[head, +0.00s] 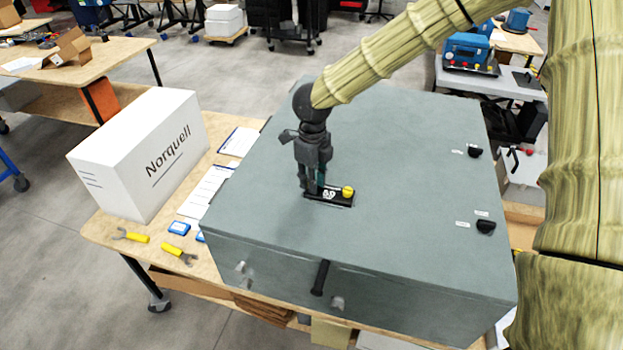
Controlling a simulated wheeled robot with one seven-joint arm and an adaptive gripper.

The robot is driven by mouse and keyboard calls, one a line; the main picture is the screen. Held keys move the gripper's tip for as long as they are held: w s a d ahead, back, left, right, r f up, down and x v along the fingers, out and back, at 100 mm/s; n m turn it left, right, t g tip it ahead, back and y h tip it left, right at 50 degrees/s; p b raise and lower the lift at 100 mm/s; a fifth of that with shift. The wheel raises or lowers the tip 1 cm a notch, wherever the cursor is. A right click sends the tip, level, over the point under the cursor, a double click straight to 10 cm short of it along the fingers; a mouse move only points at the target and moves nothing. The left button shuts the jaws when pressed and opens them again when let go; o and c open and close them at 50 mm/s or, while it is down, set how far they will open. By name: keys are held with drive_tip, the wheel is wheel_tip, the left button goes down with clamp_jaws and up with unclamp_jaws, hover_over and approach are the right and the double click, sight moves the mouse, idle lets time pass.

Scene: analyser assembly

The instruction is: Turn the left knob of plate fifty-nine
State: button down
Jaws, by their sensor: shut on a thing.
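The black plate (340,201) lies on the grey top of a large cabinet; its white marking is too small to read surely. A yellow knob (348,191) stands at the plate's right end. My gripper (312,188) points down at the plate's left end, its fingers shut around the left knob. The fingers hide that knob, so its colour and angle cannot be told.
The grey cabinet (400,130) stands on a wooden table, with black latches (486,226) at right and a black handle (320,277) in front. A white Norquell box (140,150), papers and yellow-handled tools lie to the left. The cabinet top around the plate is clear.

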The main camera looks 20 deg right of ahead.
drive_tip(key=shift+n, duration=1.2)
drive_tip(key=c, duration=1.3)
unclamp_jaws()
drive_tip(key=shift+w+d+f, duration=0.1)
drive_tip(key=shift+o, duration=0.2)
drive_tip(key=shift+r, duration=0.2)
wheel_tip(320, 180, up, 12)
drive_tip(key=shift+f, duration=0.2)
